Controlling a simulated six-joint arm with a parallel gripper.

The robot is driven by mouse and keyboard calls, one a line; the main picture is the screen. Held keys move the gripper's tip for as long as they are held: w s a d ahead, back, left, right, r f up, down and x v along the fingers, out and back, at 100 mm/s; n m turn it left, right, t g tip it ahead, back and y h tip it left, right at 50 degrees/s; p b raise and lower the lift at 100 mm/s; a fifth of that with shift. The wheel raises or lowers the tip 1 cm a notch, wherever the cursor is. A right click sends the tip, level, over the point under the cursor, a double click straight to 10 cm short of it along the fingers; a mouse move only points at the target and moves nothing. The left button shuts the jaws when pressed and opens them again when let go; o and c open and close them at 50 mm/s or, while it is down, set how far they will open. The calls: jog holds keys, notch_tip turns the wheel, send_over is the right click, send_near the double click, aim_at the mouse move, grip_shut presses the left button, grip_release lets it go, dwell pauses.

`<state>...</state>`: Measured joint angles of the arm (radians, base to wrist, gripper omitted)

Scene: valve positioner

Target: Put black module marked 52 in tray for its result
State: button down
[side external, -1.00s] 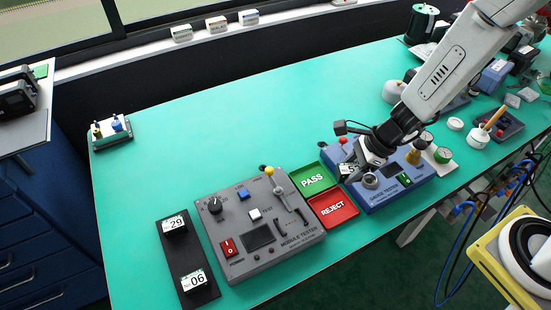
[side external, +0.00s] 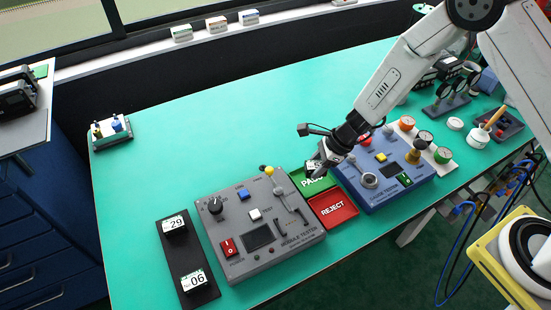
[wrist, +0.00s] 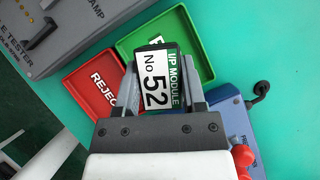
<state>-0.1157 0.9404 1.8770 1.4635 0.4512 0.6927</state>
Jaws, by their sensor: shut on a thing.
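The black module marked 52 (wrist: 157,82) is between the fingers of my gripper (wrist: 160,95) in the wrist view, its white and green label facing the camera. My gripper is shut on it. In the side view my gripper (side external: 317,168) is over the green PASS tray (side external: 303,178), whose lettering is partly covered. The module lies over the PASS tray (wrist: 197,48) in the wrist view; whether it touches the tray floor I cannot tell. The red REJECT tray (side external: 333,209) is empty and adjoins the PASS tray. It also shows in the wrist view (wrist: 92,82).
The grey module tester (side external: 258,225) stands left of the trays, the blue tester (side external: 380,180) right of them. A black rack (side external: 186,262) holds modules 29 (side external: 174,226) and 06 (side external: 194,281). Gauges (side external: 424,138) stand behind the blue tester.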

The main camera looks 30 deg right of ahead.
aim_at(312, 180)
jog(key=shift+w+f, duration=0.15)
jog(key=shift+w+a+f, duration=0.1)
jog(key=shift+w+f, duration=0.05)
jog(key=shift+f, duration=1.55)
jog(key=shift+f, duration=0.2)
jog(key=shift+c, duration=0.8)
grip_release()
jog(key=shift+r, duration=0.1)
jog(key=v, duration=1.2)
jog(key=shift+r, duration=0.15)
